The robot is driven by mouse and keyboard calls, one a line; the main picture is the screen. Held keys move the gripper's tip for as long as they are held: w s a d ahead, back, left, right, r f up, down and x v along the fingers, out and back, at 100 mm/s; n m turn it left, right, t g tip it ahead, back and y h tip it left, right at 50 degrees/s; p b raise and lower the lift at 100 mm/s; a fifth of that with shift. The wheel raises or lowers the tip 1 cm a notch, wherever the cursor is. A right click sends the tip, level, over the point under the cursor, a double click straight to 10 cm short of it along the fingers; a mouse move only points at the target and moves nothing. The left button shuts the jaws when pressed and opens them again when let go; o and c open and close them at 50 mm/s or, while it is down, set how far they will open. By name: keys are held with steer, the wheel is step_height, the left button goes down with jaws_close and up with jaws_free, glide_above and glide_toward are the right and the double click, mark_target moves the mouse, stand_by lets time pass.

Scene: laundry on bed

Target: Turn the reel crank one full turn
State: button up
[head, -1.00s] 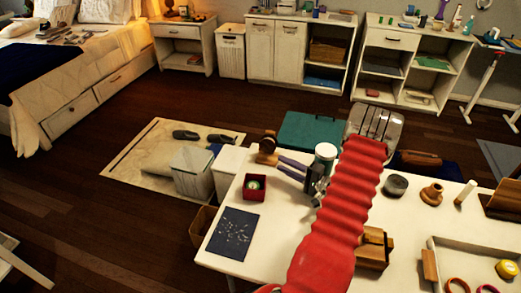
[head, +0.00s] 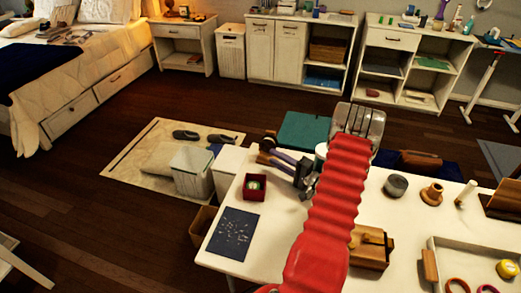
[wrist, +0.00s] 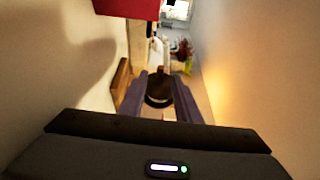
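The reel (head: 268,143), dark and round with a wooden part, stands near the far left edge of the white table, and my gripper (head: 270,155) reaches to it there. In the wrist view a dark round part of the reel (wrist: 160,92) shows between the two purple fingers of my gripper (wrist: 160,84), which are spread apart. The crank handle cannot be made out clearly. Whether the fingers touch the reel cannot be told. My red arm hides part of the table.
A red box (head: 254,187) with a green thing inside stands just in front of the reel. A dark blue card (head: 234,234) lies nearer on the table (head: 272,240). A wooden block (head: 372,247), a grey round tin (head: 396,185) and a tray (head: 436,243) are to the right.

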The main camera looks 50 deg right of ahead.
mark_target(261, 147)
steer(key=w, duration=0.8)
steer(key=shift+w+a+r, duration=0.1)
steer(key=shift+w+a, duration=0.05)
steer(key=shift+a, duration=0.2)
steer(key=shift+c, duration=0.6)
jaws_close()
steer(key=shift+d, duration=0.1)
